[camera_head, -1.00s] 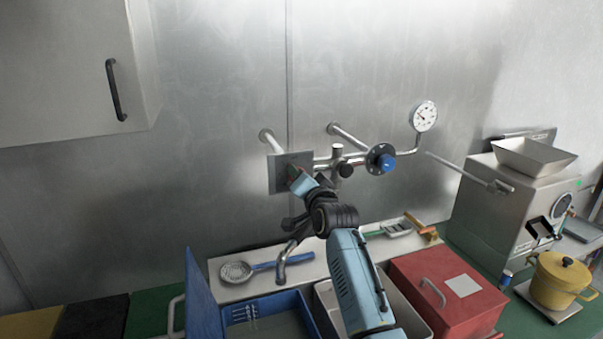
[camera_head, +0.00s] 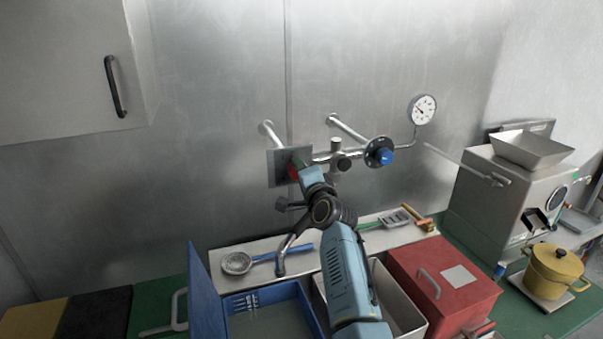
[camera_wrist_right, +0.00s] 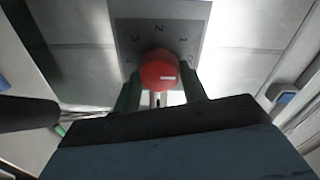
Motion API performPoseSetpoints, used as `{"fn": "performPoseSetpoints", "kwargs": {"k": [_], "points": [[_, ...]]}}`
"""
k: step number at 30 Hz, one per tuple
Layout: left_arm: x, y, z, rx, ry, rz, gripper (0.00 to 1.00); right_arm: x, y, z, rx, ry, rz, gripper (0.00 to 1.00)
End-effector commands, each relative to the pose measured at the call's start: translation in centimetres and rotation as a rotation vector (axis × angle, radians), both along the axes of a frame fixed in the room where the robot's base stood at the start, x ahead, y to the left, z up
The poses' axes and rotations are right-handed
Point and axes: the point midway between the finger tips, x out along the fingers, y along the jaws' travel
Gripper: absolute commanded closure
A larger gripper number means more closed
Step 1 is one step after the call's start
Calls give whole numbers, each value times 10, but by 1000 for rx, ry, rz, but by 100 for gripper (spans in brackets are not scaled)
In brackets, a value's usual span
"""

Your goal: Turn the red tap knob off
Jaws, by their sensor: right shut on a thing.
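The red tap knob (camera_wrist_right: 158,70) is round, with a short white mark on its right side. It sits on a grey square dial plate (camera_wrist_right: 192,22) printed with 3, 2, 1 and a partly hidden figure at the right. In the head view the knob (camera_head: 294,172) shows as a small red patch on the plate, beside the wrist. My right gripper (camera_wrist_right: 160,92) has one finger on each side of the knob and is shut on it. In the head view the right gripper (camera_head: 303,170) reaches the plate. My left gripper is not in view.
A blue knob (camera_head: 385,157) and a gauge (camera_head: 423,109) sit on the pipes right of the plate. Below are a faucet (camera_head: 283,255), a blue bin (camera_head: 258,300), a red box (camera_head: 436,285) and a strainer (camera_head: 237,263). The wall left of the plate is clear.

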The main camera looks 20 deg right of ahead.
Motion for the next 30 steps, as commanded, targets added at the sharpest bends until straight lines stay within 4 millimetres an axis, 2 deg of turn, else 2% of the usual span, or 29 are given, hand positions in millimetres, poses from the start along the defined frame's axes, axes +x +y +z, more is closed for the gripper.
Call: {"fn": "performPoseSetpoints", "kwargs": {"k": [10,11,16,25,30], "points": [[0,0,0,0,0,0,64,0,0,0,9,1,1,81],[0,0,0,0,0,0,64,0,0,0,9,1,1,57],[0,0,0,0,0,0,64,0,0,0,7,0,0,36],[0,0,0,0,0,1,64,-1,0,0,5,0,0,36],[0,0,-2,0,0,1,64,-11,0,-1,6,-1,0,36]]}}
